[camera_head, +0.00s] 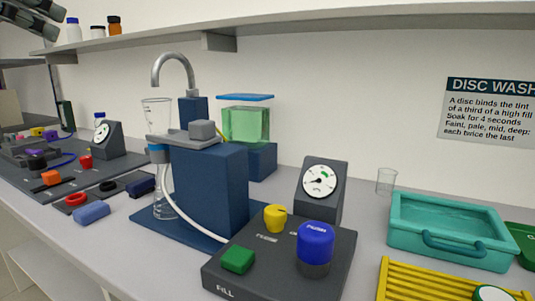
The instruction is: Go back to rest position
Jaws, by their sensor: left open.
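My left gripper (58,24) shows at the upper left corner, dark grey, with its two fingers apart and nothing between them. It is high up, in front of the shelf's left part as seen here, and clear of the bench. Most of its arm is outside the picture. My right gripper is not in view.
The bench carries a blue rig (208,190) with a tap, and a dark control box (280,262) with a gauge and coloured knobs. A teal tray (450,228) and yellow rack (425,285) lie at right. A shelf (330,24) with bottles runs above.

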